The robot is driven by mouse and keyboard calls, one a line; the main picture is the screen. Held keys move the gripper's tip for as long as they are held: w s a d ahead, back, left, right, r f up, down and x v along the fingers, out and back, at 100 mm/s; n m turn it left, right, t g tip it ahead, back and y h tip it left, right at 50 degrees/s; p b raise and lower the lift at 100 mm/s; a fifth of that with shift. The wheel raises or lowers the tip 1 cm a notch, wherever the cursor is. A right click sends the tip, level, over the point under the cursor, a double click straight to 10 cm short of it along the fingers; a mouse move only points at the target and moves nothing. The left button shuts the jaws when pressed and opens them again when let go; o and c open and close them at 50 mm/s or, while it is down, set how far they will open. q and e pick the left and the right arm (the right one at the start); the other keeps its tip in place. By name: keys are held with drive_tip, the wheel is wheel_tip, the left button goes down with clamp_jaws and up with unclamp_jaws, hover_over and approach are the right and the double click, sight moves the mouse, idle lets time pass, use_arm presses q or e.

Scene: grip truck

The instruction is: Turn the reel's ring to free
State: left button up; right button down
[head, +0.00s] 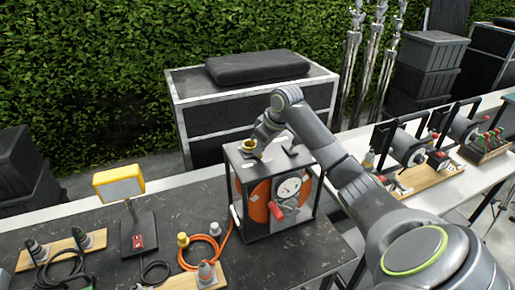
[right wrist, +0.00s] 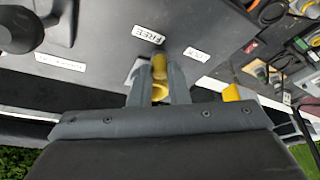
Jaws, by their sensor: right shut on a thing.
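The reel (head: 258,190) is a dark open-framed box with an orange drum, a white dial and a red handle on its front. Its ring (head: 248,145) is small and yellow, on the left part of the top plate. My right gripper (head: 256,142) reaches down to it from above. In the right wrist view its two fingers (right wrist: 159,88) are shut on the yellow ring (right wrist: 160,72). A white label reading FREE (right wrist: 148,35) lies on the plate just beyond the fingers. Two more labels lie to either side, their words hard to read. My left gripper is out of view.
A yellow work lamp (head: 119,183), a coiled orange cable (head: 203,252) and plug boards stand left of the reel on the dark table. A black case (head: 255,97) with a cushion stands behind. Winches and a lever box (head: 487,146) occupy the right-hand table.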

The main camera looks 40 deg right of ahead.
drive_tip(key=shift+w+d+n+y, duration=0.1)
drive_tip(key=shift+d+n+y, duration=0.4)
drive_tip(key=shift+n, duration=0.5)
drive_tip(key=shift+d, duration=0.1)
drive_tip(key=c, duration=1.4)
unclamp_jaws()
drive_tip(key=shift+w+g, duration=0.15)
drive_tip(key=shift+g, duration=0.15)
drive_tip(key=b+v, duration=0.4)
drive_tip(key=v, duration=1.3)
drive_tip(key=shift+s+r, duration=0.15)
drive_tip(key=shift+s, duration=0.05)
